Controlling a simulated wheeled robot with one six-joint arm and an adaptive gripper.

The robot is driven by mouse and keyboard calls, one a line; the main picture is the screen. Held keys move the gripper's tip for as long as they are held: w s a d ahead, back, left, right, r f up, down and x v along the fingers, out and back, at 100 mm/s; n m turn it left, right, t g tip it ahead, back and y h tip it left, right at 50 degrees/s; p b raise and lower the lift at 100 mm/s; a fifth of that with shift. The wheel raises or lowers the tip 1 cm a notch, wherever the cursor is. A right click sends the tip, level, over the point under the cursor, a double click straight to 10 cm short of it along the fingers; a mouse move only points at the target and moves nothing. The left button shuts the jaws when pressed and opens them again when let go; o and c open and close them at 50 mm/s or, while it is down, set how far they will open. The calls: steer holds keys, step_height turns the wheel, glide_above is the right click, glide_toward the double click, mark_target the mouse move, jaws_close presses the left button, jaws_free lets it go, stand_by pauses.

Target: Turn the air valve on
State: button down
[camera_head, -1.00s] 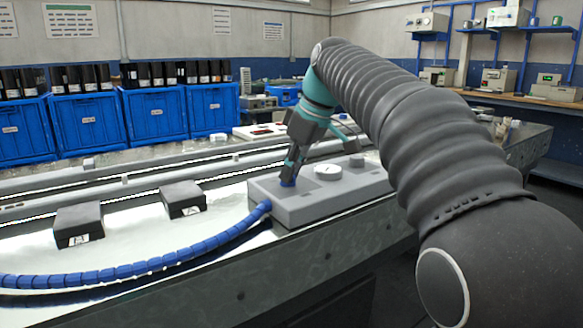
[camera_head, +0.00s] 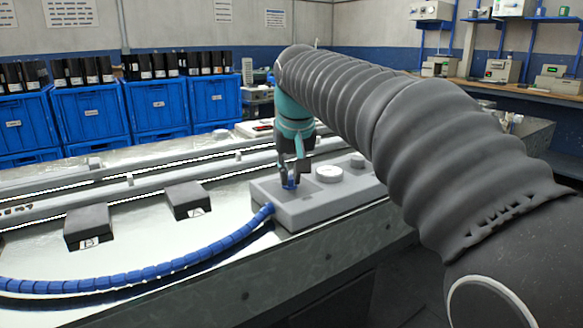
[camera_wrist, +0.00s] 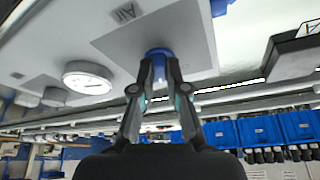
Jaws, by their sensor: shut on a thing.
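The air valve's blue handle (camera_head: 290,182) sits on top of the grey valve box (camera_head: 330,208). In the wrist view the blue handle (camera_wrist: 158,54) is between my fingertips, close to the word "Air" on the panel. My gripper (camera_head: 290,178) points down at the box in the head view and is shut on the handle. It also shows in the wrist view (camera_wrist: 159,70). The fingers hide part of the handle, so its exact angle is hard to tell.
A white round gauge (camera_head: 329,174) and a grey knob (camera_head: 357,160) stand on the box right of my gripper. A blue segmented hose (camera_head: 170,266) joins the box at left. Black blocks marked B (camera_head: 88,227) and A (camera_head: 188,200) lie on the shiny bench.

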steer(key=shift+a+m, duration=0.1)
steer(key=shift+m, duration=0.5)
steer(key=shift+h, duration=0.3)
steer(key=c, duration=1.2)
jaws_free()
steer(key=v, duration=1.2)
